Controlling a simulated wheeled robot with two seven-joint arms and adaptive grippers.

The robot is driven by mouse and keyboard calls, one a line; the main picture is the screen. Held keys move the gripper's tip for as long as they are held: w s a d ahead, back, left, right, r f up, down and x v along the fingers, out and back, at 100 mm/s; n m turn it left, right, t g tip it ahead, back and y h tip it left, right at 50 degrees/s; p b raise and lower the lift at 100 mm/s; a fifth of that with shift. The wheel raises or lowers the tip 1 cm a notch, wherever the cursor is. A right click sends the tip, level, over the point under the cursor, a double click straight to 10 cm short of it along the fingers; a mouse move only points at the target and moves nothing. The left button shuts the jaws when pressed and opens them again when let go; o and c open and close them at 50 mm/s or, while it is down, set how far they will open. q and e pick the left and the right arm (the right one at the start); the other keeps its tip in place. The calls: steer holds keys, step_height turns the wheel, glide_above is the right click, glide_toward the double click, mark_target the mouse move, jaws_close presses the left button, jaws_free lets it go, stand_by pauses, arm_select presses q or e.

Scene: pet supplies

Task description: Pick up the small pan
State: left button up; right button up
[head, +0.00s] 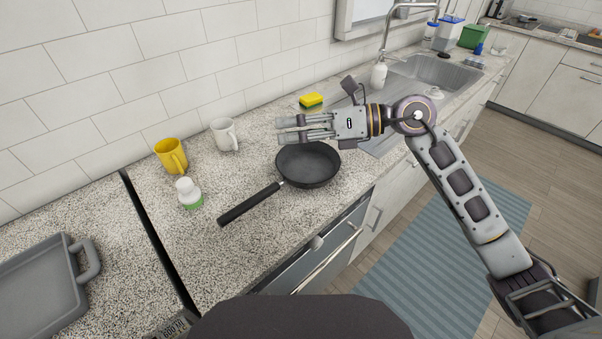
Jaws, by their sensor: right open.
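The small pan (310,170) is dark and round and sits upright on the speckled counter. My left gripper is not in view.
A white-and-green bottle (188,194), a yellow mug (171,156) and a white mug (224,134) stand left of the pan. A yellow sponge (311,101) lies behind my gripper. A grey tray (40,290) is at the lower left. The sink (437,72) is at the back right.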

steer(key=w+d+r+m+t+y, duration=0.4)
steer(key=d+r+m+t, duration=0.3)
steer(key=m+t, duration=0.8)
steer(key=w+d+f+m+t+h, duration=0.3)
steer(key=d+m+t+h, duration=0.35)
steer(key=m+h, duration=0.6)
steer(key=s+d+f+m+g+h, duration=0.1)
steer(key=d+f+m+g+h, duration=0.3)
steer(key=f+m, duration=0.45)
steer(key=d+f+m+g+h, duration=0.35)
steer(key=d+f+m, duration=0.2)
steer(key=f, duration=0.55)
steer(key=s+f+m+g, duration=0.3)
steer(key=s+f+g, duration=0.9)
steer(key=s+f, duration=1)
steer(key=s+d+f+g, duration=0.1)
steer(key=d+f, duration=0.1)
steer(key=f, duration=1.4)
steer(key=s+d+f, duration=0.1)
steer(key=s+f, duration=0.1)
steer(key=f, duration=1.3)
steer(key=s+d+f, duration=0.4)
steer(key=s+f, duration=0.6)
steer(key=s+d+f+g, duration=0.1)
steer(key=s+d+f, duration=0.3)
steer(key=s+f, duration=0.5)
steer(key=shift+s+f+n, duration=0.35)
steer(key=shift+s+f, duration=0.05)
steer(key=shift+f, duration=0.05)
